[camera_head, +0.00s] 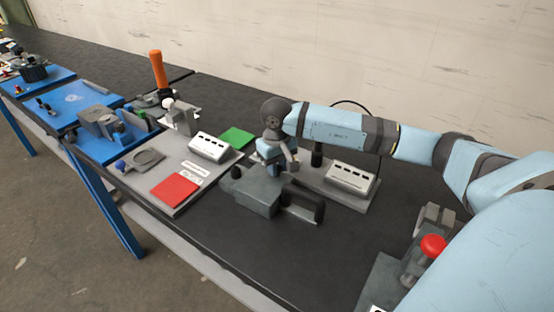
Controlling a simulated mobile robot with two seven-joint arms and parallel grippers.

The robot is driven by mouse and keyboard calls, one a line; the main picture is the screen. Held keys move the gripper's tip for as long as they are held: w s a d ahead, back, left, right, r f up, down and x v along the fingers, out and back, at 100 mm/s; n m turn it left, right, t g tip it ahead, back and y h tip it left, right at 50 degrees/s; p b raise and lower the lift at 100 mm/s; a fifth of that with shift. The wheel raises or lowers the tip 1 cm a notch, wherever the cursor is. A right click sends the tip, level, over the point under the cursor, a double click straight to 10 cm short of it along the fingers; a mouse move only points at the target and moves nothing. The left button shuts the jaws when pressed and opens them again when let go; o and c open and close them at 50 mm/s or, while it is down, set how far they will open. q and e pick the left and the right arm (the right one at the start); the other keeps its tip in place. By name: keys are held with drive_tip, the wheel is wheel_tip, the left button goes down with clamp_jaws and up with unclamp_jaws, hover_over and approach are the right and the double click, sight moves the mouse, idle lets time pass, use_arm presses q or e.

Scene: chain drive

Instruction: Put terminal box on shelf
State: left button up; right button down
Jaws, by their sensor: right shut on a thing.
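A grey-green box (258,194) with a rounded knob on its left and a dark handle (302,205) on its right is at the middle of the dark bench; it looks like the terminal box. My right gripper (273,168) comes down at the box's back top edge. It is shut, apparently on this box, but its fingertips are partly hidden, so the contact is unclear. I cannot tell whether the box rests on the bench or is slightly lifted. My left gripper is out of view. No shelf can be made out clearly.
White slotted units stand on the grey board at left (212,147) and behind the box (350,178). The left board carries a red square (174,189). A red-button device (432,247) is at lower right. The bench front right of the box is clear.

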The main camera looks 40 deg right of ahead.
drive_tip(key=shift+r, duration=0.1)
drive_tip(key=c, duration=1.3)
unclamp_jaws()
drive_tip(key=shift+f, duration=0.2)
drive_tip(key=shift+c, duration=0.2)
drive_tip(key=o, duration=0.4)
drive_tip(key=shift+s+a+r, duration=0.1)
